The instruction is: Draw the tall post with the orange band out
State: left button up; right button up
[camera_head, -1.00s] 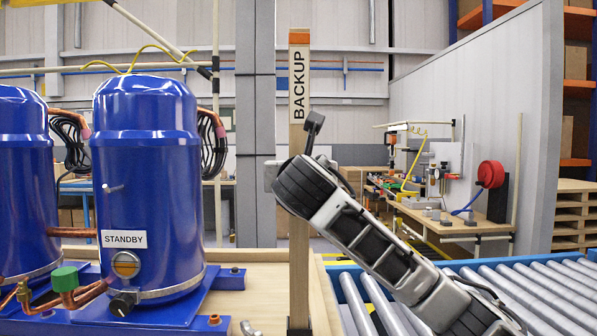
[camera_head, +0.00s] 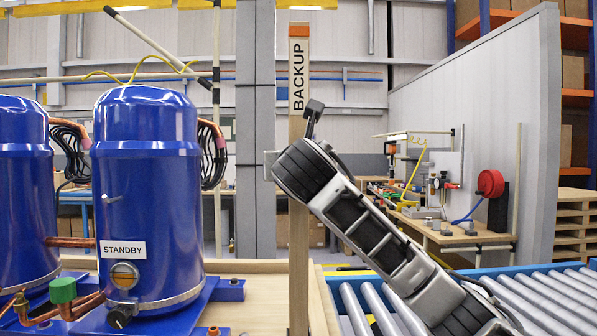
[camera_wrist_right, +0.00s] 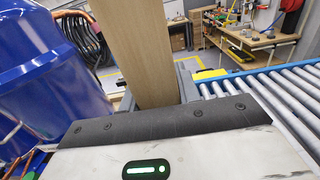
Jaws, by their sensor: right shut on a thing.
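The tall wooden post (camera_head: 299,75) stands upright with an orange band at its top and a BACKUP label below it. My right gripper (camera_head: 283,165) is shut on the post around mid-height, and its arm comes in from the lower right and covers part of the post. In the right wrist view the bare wood of the post (camera_wrist_right: 138,50) rises just beyond the dark edge of my gripper. The post's lower end runs to the bottom of the head view, so I cannot tell how it sits there. My left gripper is not in view.
A blue compressor (camera_head: 146,190) labelled STANDBY stands close left of the post, with another blue one (camera_head: 22,190) beyond it. A roller conveyor (camera_head: 545,300) lies to the right. A grey partition (camera_head: 480,110) and a workbench (camera_head: 445,237) are farther back.

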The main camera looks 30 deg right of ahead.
aim_at(299, 115)
jog(key=shift+r, duration=4.4)
